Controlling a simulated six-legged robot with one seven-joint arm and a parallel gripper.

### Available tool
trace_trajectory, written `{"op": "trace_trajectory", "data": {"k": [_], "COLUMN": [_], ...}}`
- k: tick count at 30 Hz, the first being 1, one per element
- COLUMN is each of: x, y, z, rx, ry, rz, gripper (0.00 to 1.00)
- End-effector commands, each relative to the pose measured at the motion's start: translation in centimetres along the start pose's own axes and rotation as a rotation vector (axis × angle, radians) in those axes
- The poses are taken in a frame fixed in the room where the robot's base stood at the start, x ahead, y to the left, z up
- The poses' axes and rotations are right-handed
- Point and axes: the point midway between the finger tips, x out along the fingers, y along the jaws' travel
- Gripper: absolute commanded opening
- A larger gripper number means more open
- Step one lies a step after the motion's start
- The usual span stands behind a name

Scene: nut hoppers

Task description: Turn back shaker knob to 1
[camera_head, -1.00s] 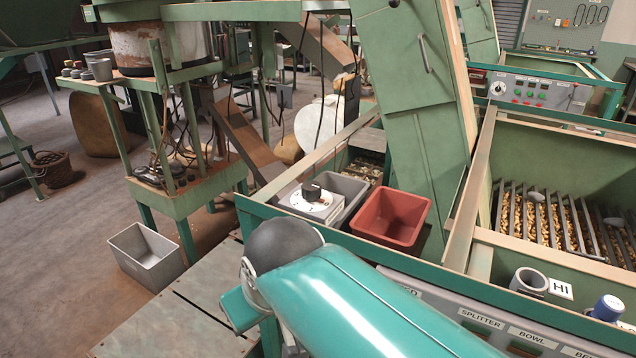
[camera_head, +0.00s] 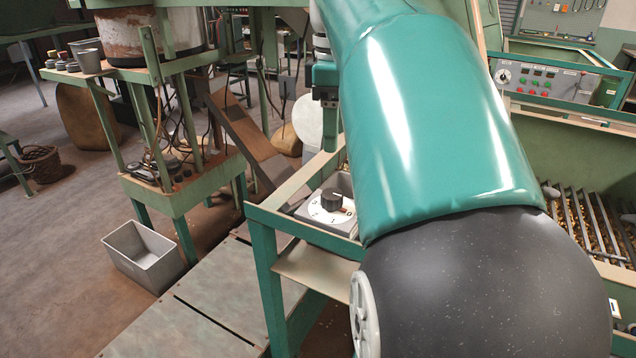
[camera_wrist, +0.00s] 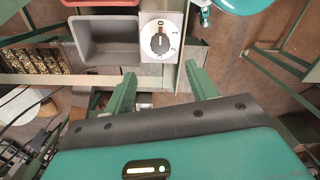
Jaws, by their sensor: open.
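The shaker knob (camera_head: 332,197) is dark and sits on a white dial (camera_head: 325,214) on a small grey box at the frame's corner. In the wrist view the knob (camera_wrist: 159,43) shows near the top middle, with a 0 at the dial's upper side and other marks at the right and below. I cannot tell surely which number its pointer faces. My gripper (camera_wrist: 160,72) is open and empty; its two green fingers are spread below the dial in the picture, apart from the knob. In the head view my gripper (camera_head: 327,95) hangs above and behind the knob, partly hidden by my arm.
A grey bin (camera_wrist: 108,40) sits directly left of the dial in the wrist view, with a red bin (camera_wrist: 100,3) above it. The green frame rail (camera_head: 300,228) runs beside the dial. A control panel (camera_head: 540,82) stands farther back at the right.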

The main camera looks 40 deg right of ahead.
Motion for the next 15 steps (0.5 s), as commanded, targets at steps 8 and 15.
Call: {"op": "trace_trajectory", "data": {"k": [8, 15], "x": [5.4, 9.9], "y": [-0.1, 0.0], "z": [0.1, 0.0], "rx": [-0.001, -0.001], "ry": [-0.001, -0.001], "rz": [-0.003, -0.001], "gripper": [0.57, 0.57]}}
